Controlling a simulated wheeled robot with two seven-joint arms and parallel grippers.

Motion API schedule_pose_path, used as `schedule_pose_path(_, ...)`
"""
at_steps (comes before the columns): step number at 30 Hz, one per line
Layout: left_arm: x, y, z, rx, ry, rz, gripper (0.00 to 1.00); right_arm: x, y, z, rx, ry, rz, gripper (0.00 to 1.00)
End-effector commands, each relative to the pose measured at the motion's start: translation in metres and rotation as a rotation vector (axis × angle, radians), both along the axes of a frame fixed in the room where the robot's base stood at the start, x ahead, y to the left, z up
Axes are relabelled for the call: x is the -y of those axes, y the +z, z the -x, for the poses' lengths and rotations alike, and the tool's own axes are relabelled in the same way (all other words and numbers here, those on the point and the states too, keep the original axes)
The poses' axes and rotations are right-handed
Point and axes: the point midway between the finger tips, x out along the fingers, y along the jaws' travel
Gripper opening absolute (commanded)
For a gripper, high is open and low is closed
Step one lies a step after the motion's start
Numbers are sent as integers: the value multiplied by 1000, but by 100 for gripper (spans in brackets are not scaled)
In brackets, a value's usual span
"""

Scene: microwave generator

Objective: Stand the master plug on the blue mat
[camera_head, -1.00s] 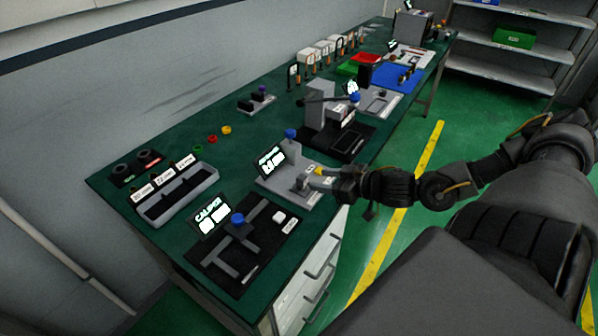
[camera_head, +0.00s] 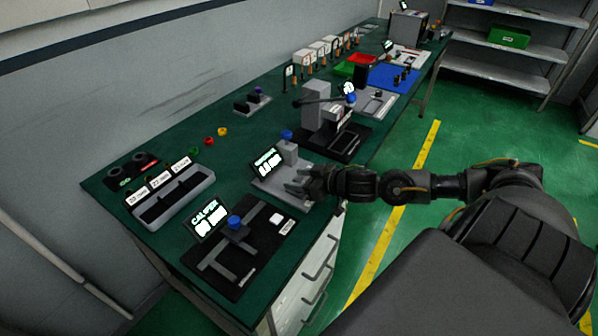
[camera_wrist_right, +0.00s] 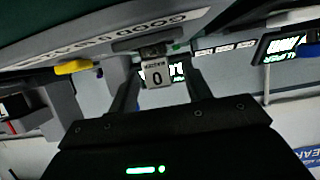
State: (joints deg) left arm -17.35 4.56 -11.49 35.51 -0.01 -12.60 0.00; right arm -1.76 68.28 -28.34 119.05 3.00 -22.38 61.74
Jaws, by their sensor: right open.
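The blue mat (camera_head: 382,76) lies towards the far end of the green bench, with dark pieces standing on it. My right gripper (camera_head: 297,184) is over the front of a grey gauge stand (camera_head: 268,187) with a lit display. In the right wrist view its fingers (camera_wrist_right: 160,82) are open on either side of a small grey block with a "0" label (camera_wrist_right: 157,73), which looks like the master plug. A gap shows beside each finger. In the head view the gripper hides this block. My left gripper is out of view.
A caliper station (camera_head: 240,245) stands at the near end of the bench. A black press-like station (camera_head: 335,125) stands between the gauge stand and the mat. A red tray (camera_head: 362,59) lies behind the mat. A yellow part (camera_wrist_right: 72,67) is left of the fingers.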

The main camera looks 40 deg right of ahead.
Motion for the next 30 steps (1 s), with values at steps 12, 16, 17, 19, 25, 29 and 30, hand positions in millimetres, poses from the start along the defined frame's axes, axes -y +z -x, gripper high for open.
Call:
schedule_pose_path(12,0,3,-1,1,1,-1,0,-5,-7,-17,0,-1,1,49)
schedule_pose_path(16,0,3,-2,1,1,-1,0,-5,-7,-17,0,-1,1,37)
schedule_pose_path(17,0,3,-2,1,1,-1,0,-5,-7,-17,0,-1,1,33)
schedule_pose_path(19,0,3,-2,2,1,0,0,-5,-7,-17,0,-1,1,24)
schedule_pose_path(25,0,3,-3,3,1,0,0,-5,-7,-17,0,-1,1,0)
schedule_pose_path(29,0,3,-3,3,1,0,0,-5,-7,-17,1,-1,1,0)
schedule_pose_path(30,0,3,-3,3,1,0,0,-5,-7,-17,1,-1,1,0)
